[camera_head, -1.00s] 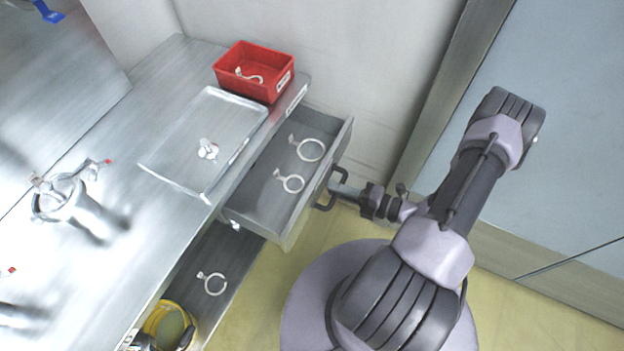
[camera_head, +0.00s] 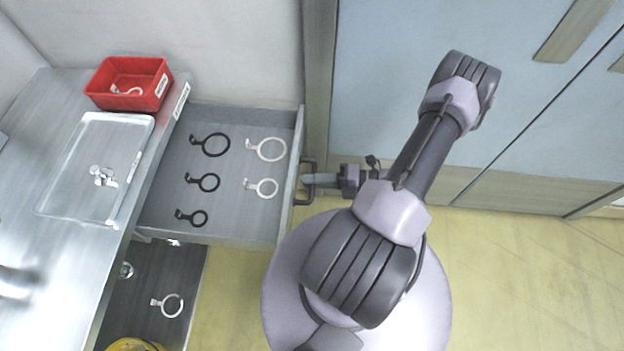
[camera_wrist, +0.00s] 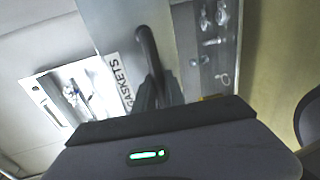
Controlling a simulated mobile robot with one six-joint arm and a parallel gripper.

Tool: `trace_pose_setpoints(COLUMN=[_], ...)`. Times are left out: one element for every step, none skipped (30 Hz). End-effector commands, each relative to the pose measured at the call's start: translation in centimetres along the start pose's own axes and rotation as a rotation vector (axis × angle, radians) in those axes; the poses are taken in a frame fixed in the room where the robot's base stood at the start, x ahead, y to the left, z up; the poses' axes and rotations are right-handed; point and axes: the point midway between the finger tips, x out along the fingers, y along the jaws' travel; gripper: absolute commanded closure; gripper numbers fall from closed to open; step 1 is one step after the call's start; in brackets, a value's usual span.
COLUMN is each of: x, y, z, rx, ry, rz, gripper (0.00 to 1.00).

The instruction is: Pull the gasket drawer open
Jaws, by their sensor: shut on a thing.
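The gasket drawer (camera_head: 233,215) is pulled well out of the metal bench. It holds three black clamp-like rings (camera_head: 203,182) and two white ones (camera_head: 268,149). Its dark bar handle (camera_head: 308,163) is on the right-hand front. My gripper (camera_head: 309,181) is at that handle and shut on it. In the wrist view, the gripper (camera_wrist: 158,95) closes around the curved dark handle (camera_wrist: 148,50), beside a label (camera_wrist: 121,83) reading GASKETS. The exact finger contact is partly hidden.
A second, lower drawer (camera_head: 145,285) stands open below, with a white ring (camera_head: 170,305) in it. A red bin (camera_head: 104,98) and a metal tray (camera_head: 68,212) sit on the bench top (camera_head: 30,310). Pale blue cabinets (camera_head: 400,60) line the right; yellow floor lies in front.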

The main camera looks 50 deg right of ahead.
Motion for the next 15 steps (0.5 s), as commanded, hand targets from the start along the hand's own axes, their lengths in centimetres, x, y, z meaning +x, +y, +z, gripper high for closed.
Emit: trace_pose_setpoints(x=[-0.02,-0.02,-0.02,-0.02,-0.02,-0.02,-0.02,-0.02,-0.02,-0.02,-0.02,-0.01,-0.01,-0.02,-0.01], y=[-0.01,-0.01,-0.01,-0.01,-0.01,-0.01,-0.01,0.0,0.0,0.0,0.0,0.0,0.0,0.0,0.0], z=[0.04,0.04,0.05,0.05,0.05,0.06,0.06,0.06,0.06,0.07,0.07,0.07,0.08,0.07,0.07], rx=[0.0,0.0,0.0,0.0,0.0,0.0,0.0,0.0,0.0,0.0,0.0,0.0,0.0,0.0,0.0], ry=[-0.001,-0.001,-0.001,-0.001,-0.001,-0.001,-0.001,-0.001,-0.002,-0.002,-0.002,-0.002,-0.002,-0.002,-0.002], rz=[0.0,0.0,0.0,0.0,0.0,0.0,0.0,0.0,0.0,0.0,0.0,0.0,0.0,0.0,0.0], gripper=[1.0,1.0,1.0,1.0,1.0,1.0,1.0,1.0,1.0,1.0,1.0,0.84,0.78,0.72,0.64])
